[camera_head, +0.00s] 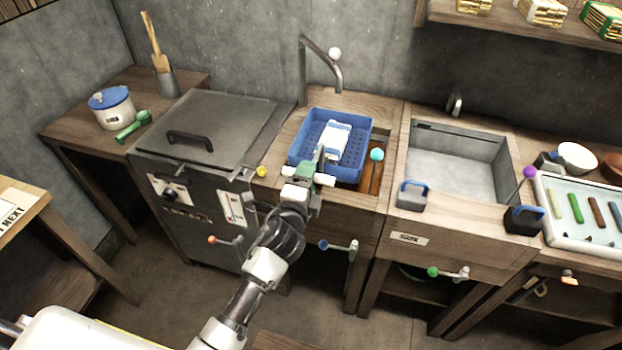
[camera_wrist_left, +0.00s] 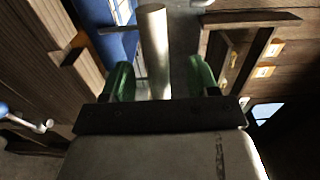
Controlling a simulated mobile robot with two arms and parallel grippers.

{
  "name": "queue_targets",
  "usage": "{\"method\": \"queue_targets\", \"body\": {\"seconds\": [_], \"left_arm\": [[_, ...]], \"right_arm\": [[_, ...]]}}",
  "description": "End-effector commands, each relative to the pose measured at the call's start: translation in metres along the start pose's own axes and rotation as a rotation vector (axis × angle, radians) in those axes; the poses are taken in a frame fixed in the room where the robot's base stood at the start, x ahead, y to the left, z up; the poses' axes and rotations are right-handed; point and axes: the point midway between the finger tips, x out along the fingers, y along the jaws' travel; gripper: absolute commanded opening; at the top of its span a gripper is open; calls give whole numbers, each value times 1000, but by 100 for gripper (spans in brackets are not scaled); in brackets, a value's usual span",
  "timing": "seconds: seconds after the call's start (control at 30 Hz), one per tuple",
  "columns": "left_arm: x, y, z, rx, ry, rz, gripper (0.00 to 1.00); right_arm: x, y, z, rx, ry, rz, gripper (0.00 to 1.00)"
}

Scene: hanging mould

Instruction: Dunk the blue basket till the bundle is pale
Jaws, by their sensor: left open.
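The blue basket (camera_head: 362,134) sits in the left wooden basin, a perforated crate with a mostly white bundle (camera_head: 336,138) inside. Part of its blue wall also shows in the left wrist view (camera_wrist_left: 117,45). My left gripper (camera_head: 308,172) is at the basket's front edge and hides part of it. In the left wrist view its green fingers (camera_wrist_left: 160,78) stand apart, either side of a pale round bar (camera_wrist_left: 155,45). Neither finger clearly touches the bar. My right gripper is not in view.
A faucet (camera_head: 322,60) hangs over the basket. A lidded dark metal unit (camera_head: 207,128) stands to the left. A grey sink (camera_head: 455,160) is to the right, with blue-handled blocks at its front. A tray (camera_head: 590,241) of coloured sticks lies at far right.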

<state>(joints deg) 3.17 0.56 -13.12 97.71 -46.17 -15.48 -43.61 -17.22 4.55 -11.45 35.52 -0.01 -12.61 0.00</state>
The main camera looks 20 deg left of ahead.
Motion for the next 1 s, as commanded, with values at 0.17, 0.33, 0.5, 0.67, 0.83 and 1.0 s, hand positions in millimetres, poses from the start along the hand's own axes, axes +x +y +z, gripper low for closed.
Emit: {"method": "queue_targets", "body": {"seconds": [0.17, 0.33, 0.5, 0.67, 0.83, 1.0], "left_arm": [[-13, 1, 0, -1, 0, 2, 60], [-30, 0, 0, -1, -1, 2, 60], [-47, 1, 0, 0, -1, 2, 60], [-64, 1, 0, -1, 0, 3, 60], [-80, 1, 0, -1, 0, 2, 60], [-90, 0, 0, 0, -1, 1, 60]], "right_arm": [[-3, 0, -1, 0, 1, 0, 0], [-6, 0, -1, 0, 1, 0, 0], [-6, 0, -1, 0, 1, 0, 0], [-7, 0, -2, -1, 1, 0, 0], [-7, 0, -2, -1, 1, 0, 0], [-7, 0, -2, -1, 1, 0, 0]]}}
